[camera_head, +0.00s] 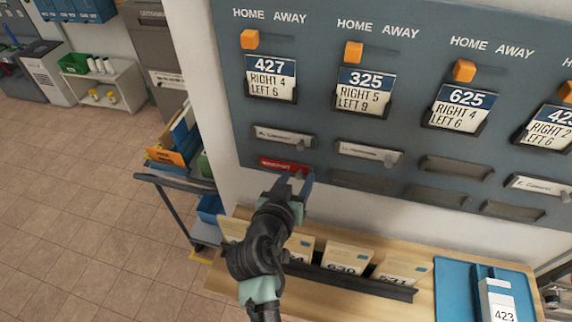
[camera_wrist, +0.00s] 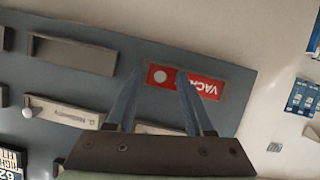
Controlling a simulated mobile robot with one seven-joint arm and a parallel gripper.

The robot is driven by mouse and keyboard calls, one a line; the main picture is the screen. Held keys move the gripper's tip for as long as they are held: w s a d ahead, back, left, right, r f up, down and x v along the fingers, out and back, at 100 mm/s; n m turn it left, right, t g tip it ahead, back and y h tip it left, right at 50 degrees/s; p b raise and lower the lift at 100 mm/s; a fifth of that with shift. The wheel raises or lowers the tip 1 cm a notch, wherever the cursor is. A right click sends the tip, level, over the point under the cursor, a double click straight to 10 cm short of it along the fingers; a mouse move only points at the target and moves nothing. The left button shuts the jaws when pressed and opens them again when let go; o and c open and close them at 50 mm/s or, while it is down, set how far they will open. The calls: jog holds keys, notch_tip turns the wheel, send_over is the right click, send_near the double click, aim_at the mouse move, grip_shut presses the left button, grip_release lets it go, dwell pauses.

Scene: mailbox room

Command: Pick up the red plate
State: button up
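The red plate (camera_head: 285,165) with white lettering sits in a holder at the lower left of the grey-blue wall board. In the wrist view the red plate (camera_wrist: 211,88) appears upside down, with a pale round knob near its left end. My gripper (camera_head: 294,181) is just in front of and below the plate's right part. In the wrist view my gripper (camera_wrist: 158,72) is open, with its two blue fingers apart and the knob seen between their tips. One finger covers part of the plate. I cannot tell whether the fingers touch it.
White name plates (camera_head: 284,136) and empty holders (camera_head: 456,167) surround it on the board. Orange sliders (camera_head: 354,52) and number cards are above. A wooden counter (camera_head: 225,284) with a card rack (camera_head: 350,281) and a blue tray (camera_head: 453,291) is below. A cart (camera_head: 172,183) stands left.

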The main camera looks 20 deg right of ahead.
grip_shut()
jog(key=shift+r, duration=0.15)
